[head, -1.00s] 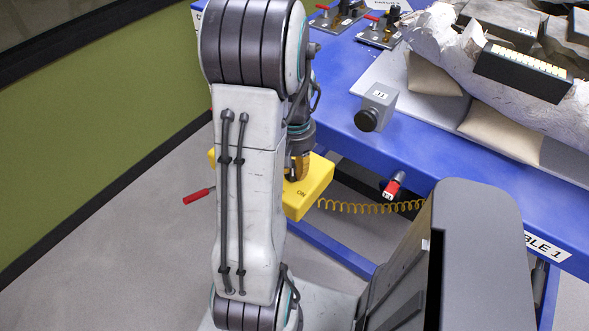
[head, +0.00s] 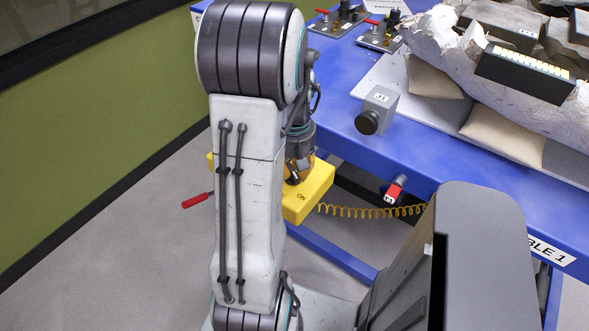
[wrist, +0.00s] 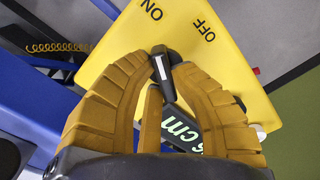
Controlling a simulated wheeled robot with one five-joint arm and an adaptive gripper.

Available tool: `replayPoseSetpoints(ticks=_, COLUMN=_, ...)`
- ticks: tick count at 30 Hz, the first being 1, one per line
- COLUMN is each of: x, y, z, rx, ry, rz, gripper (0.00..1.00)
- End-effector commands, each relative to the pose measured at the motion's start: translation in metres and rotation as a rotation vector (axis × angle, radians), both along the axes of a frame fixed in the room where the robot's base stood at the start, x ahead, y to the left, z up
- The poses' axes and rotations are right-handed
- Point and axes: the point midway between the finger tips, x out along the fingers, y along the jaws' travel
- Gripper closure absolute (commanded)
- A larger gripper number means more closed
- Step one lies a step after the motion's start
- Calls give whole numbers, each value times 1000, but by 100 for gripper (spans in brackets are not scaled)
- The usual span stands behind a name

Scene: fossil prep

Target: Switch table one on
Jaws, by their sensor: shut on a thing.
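A yellow control box (head: 311,196) marked ON hangs beside the blue table. In the wrist view the box (wrist: 195,60) shows ON at the left and OFF at the right. A black switch lever (wrist: 163,68) with a pale stripe stands on its face. My gripper (wrist: 165,78) has its ochre fingers closed around this lever. In the head view my gripper (head: 294,178) is at the box, partly hidden by my arm. I cannot tell which marking the lever points to. The blue table one (head: 345,100) carries a TABLE 1 label (head: 551,248).
A red handle (head: 197,200) sticks out left of the box. A grey J1 box (head: 378,108) and a large pale fossil block (head: 450,50) are on the table. Bare floor lies left.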

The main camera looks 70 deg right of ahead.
Motion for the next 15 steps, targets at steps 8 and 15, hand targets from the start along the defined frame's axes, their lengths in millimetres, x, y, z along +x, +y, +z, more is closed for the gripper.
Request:
replayPoseSetpoints(ticks=8, x=0, y=1, z=-1, rx=4, ry=1, rz=2, gripper=76)
replayPoseSetpoints(ticks=15, x=0, y=1, z=-1, rx=2, ry=1, rz=1, gripper=55)
